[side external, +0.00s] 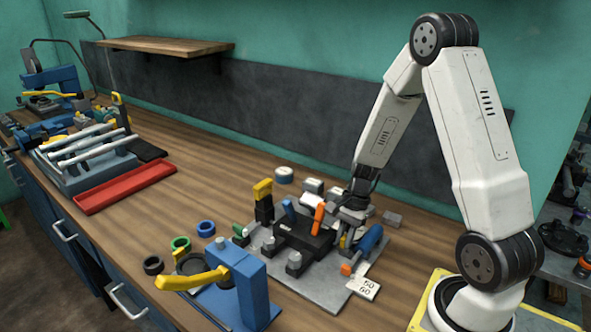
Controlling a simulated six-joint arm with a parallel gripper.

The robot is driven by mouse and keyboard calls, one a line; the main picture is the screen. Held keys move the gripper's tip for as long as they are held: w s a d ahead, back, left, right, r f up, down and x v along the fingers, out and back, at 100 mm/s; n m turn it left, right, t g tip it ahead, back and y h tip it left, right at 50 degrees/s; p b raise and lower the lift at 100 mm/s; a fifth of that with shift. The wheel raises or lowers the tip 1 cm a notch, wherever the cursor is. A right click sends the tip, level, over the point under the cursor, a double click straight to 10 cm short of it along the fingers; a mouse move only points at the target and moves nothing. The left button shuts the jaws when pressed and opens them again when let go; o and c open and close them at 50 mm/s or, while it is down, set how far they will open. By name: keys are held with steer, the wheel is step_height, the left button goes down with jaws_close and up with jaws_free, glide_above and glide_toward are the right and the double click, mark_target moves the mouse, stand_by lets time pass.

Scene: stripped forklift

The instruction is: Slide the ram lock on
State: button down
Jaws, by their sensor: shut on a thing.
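A grey metal plate (327,275) on the wooden bench carries a dark block (300,237) with an orange lever (318,219) and a blue lever (289,210) on it. A larger blue handle (370,240) stands at the plate's right side. My gripper (347,228) points down over the back right of the plate, just right of the orange lever. It is shut on a small part, which is mostly hidden by the fingers and the fixture. I cannot tell which piece is the ram lock.
A blue press with a yellow handle (195,281) stands at front left. Black, green and blue rings (206,228) lie near it. Grey pieces (284,174) lie behind the plate. A white card (363,287) marked 60 lies at right.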

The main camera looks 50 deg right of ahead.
stand_by(0.8)
steer(key=shift+s, duration=0.75)
steer(key=c, duration=0.6)
jaws_free()
steer(key=v, duration=0.8)
steer(key=shift+f, duration=0.1)
